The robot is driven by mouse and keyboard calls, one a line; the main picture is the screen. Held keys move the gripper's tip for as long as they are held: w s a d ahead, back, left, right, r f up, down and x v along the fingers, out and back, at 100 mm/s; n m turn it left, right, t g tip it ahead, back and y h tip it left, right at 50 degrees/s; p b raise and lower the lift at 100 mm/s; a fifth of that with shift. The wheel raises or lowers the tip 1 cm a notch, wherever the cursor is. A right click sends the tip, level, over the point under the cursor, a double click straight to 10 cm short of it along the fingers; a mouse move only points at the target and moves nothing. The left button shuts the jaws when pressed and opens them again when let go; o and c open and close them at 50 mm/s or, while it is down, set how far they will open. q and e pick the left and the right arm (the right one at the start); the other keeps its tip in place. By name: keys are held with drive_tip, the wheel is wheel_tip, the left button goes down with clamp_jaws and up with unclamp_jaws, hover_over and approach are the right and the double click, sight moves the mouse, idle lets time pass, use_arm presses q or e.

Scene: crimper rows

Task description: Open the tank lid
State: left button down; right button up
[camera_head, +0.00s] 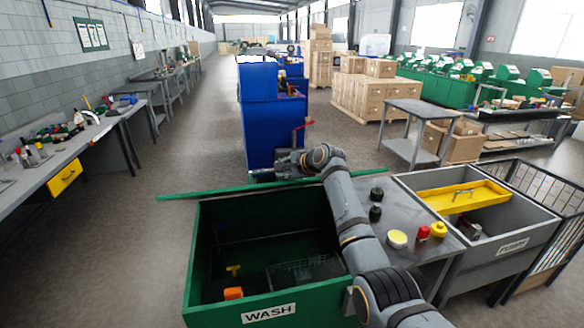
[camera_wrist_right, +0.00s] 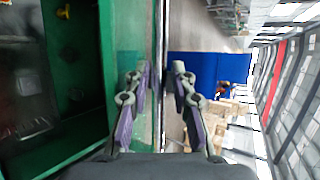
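The green WASH tank (camera_head: 205,290) stands in front of me in the head view, and its inside is exposed. Its green lid (camera_head: 185,195) shows almost edge-on as a long thin strip along the tank's far side, raised off the opening. My right gripper (camera_head: 254,177) is at the far side, by the middle of the lid strip. In the right wrist view its fingers (camera_wrist_right: 158,78) are apart, one on each side of the lid's edge (camera_wrist_right: 157,35), with no clear contact. My left gripper is not in view.
An orange block (camera_head: 233,294) and a yellow piece (camera_head: 233,270) lie inside the tank. A grey counter (camera_head: 425,251) with dark knobs and small jars adjoins at right, then a grey sink with a yellow tray (camera_head: 435,202). A blue cabinet (camera_head: 262,130) stands behind.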

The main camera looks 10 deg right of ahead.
drive_tip(key=v, duration=1.1)
drive_tip(key=shift+s+f, duration=0.1)
